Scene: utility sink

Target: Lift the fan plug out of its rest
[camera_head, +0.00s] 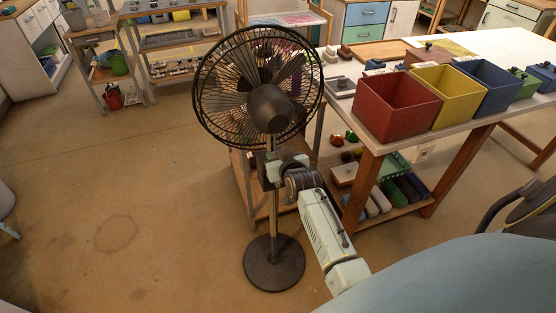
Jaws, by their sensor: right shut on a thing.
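The standing fan (269,108) is upright on the floor on its round dark base (274,263), with a caged head on a thin pole. My right arm comes in from the lower right, and its gripper (271,168) is at the pole just below the fan head. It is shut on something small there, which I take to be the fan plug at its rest. The plug and its rest are too small and too covered by the gripper to make out. My left gripper is not in view.
A workbench with red (396,105), yellow (446,92) and blue (487,86) bins stands to the right. A low wooden cart (245,180) is close behind the pole. The floor at left is clear.

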